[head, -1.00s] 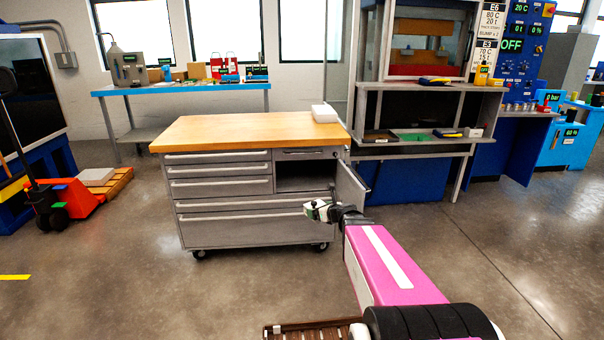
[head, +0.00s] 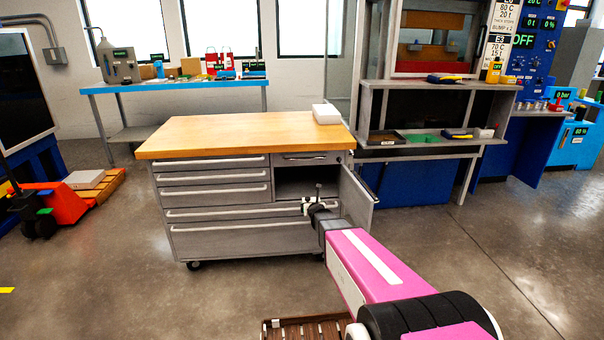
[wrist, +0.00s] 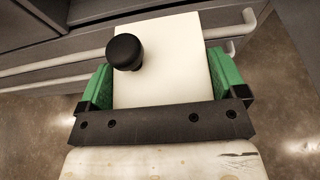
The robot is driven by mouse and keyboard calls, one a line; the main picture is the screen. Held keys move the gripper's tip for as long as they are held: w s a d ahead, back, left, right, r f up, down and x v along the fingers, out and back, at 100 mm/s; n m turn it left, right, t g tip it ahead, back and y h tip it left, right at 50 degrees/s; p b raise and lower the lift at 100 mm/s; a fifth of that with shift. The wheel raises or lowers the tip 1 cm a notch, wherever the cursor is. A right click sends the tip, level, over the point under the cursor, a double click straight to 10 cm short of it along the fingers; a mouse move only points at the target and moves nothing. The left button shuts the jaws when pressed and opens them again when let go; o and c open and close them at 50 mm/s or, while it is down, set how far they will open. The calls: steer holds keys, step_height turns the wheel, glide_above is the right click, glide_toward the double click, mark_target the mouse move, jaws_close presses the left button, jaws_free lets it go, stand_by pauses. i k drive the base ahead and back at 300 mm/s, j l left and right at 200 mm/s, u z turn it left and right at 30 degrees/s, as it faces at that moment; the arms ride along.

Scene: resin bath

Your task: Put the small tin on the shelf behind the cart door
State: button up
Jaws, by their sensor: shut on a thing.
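My gripper (head: 314,206) is shut on a pale cream thing with a round black knob, which I take to be the small tin (wrist: 180,60). In the wrist view it sits between the green finger pads, and its lower part is hidden by the gripper. The grey cart (head: 225,205) stands ahead with its door (head: 357,198) swung open to the right. Behind the doorway is a dark, empty-looking compartment with the shelf (head: 300,195) at its bottom. The gripper is in front of the opening, near its lower edge; the exact gap is not clear.
A white box (head: 326,114) sits on the cart's wooden top (head: 235,132). Drawers with bar handles fill the cart's left side and bottom. A grey bench (head: 430,150) stands behind to the right, and an orange pallet truck (head: 60,205) at left. The floor at right is clear.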

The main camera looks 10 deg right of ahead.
mark_target(304, 179)
steer(key=i, duration=1.05)
